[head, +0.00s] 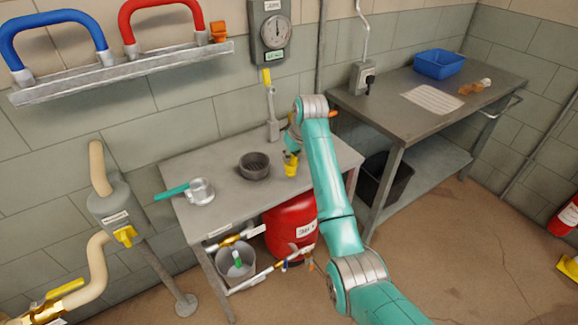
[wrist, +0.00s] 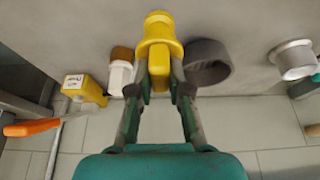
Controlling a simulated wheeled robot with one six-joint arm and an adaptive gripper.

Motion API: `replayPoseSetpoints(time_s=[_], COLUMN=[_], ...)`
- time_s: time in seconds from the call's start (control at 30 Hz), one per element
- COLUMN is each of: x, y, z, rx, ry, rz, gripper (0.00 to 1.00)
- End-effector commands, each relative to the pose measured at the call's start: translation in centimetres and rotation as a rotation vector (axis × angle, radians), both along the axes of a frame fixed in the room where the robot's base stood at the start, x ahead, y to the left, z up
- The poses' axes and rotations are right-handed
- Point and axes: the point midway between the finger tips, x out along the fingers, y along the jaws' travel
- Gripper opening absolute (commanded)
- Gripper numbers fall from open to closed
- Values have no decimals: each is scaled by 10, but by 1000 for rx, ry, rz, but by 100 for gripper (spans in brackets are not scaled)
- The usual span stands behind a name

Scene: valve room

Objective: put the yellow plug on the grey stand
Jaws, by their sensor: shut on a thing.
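The yellow plug (wrist: 159,38) is between the two fingertips of my gripper (wrist: 159,72) in the wrist view. My gripper is shut on it. In the head view the plug (head: 291,168) shows at the end of my arm, over the table's right half. I cannot tell whether it touches the tabletop. A dark grey round, open-topped piece (head: 255,166), possibly the grey stand, sits on the table just left of the plug. It shows right of the plug in the wrist view (wrist: 209,64), apart from it and empty.
A saucepan (head: 200,191) with a teal handle stands on the table's left (head: 225,205). In the wrist view, a white-and-brown piece (wrist: 121,75), a yellow labelled box (wrist: 85,88) and an orange handle (wrist: 32,128) lie left. A grey post (head: 272,115) rises at the back.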

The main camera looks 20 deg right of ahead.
Motion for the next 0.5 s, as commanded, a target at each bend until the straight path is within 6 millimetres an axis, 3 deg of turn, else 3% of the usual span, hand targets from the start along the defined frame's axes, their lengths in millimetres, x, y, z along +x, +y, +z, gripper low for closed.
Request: replayPoseSetpoints(time_s=[0.3,0.5], x=[-1,0], y=[0,0], z=[-43,-45], rx=[0,0], ry=[3,1], rz=[1,1], gripper=[0,0])
